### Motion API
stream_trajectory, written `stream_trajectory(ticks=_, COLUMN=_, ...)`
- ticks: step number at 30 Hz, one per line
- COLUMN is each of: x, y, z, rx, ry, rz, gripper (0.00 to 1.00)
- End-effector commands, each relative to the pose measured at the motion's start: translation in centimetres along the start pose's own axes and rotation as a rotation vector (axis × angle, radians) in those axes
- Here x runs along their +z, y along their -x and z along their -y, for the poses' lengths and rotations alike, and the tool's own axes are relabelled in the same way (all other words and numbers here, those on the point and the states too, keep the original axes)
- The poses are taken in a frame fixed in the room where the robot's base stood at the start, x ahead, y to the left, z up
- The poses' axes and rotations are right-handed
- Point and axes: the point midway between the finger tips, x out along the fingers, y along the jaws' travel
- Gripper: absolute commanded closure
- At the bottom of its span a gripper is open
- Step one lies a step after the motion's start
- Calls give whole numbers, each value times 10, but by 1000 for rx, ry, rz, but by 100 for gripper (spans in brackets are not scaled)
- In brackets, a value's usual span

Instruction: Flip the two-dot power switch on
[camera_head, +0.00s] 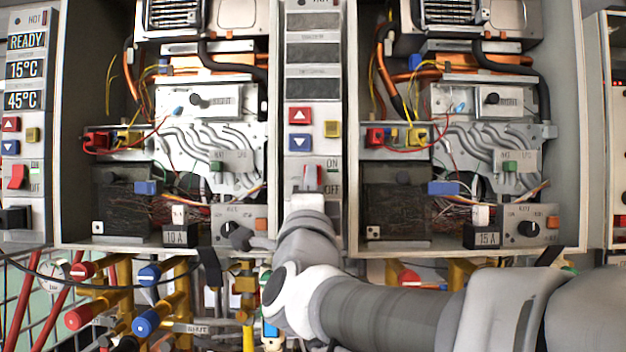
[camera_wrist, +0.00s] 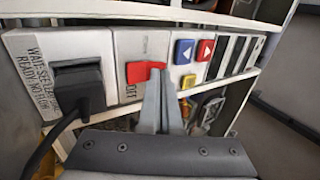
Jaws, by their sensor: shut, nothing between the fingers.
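A red rocker power switch (camera_head: 312,177) is on the middle grey control panel, beside ON and OFF markings. It also shows in the wrist view (camera_wrist: 139,73). My gripper (camera_head: 308,194) is shut and empty, with its fingertips at the switch. In the wrist view the closed fingertips (camera_wrist: 160,75) overlap the right end of the red switch; I cannot tell whether they press on it. The fingers partly hide the switch in the head view. The three displays (camera_head: 313,54) above it are dark. I cannot make out a two-dot mark on this panel.
Left and right of the panel are open heater cabinets with wiring and dials (camera_head: 530,229). Another panel at far left has a lit READY display (camera_head: 27,41) and its own red switch (camera_head: 18,177). A black plug (camera_wrist: 78,88) with a cable sits beside the switch. Pipes and valves are below.

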Motion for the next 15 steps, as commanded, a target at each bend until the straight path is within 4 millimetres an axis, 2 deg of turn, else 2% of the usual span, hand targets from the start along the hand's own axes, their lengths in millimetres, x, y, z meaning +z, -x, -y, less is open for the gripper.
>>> stream_trajectory(ticks=13, x=0, y=-10, z=8, rx=74, ry=-1, rz=-1, gripper=100)
stream_trajectory(ticks=15, x=0, y=-7, z=3, rx=79, ry=1, rz=-1, gripper=100)
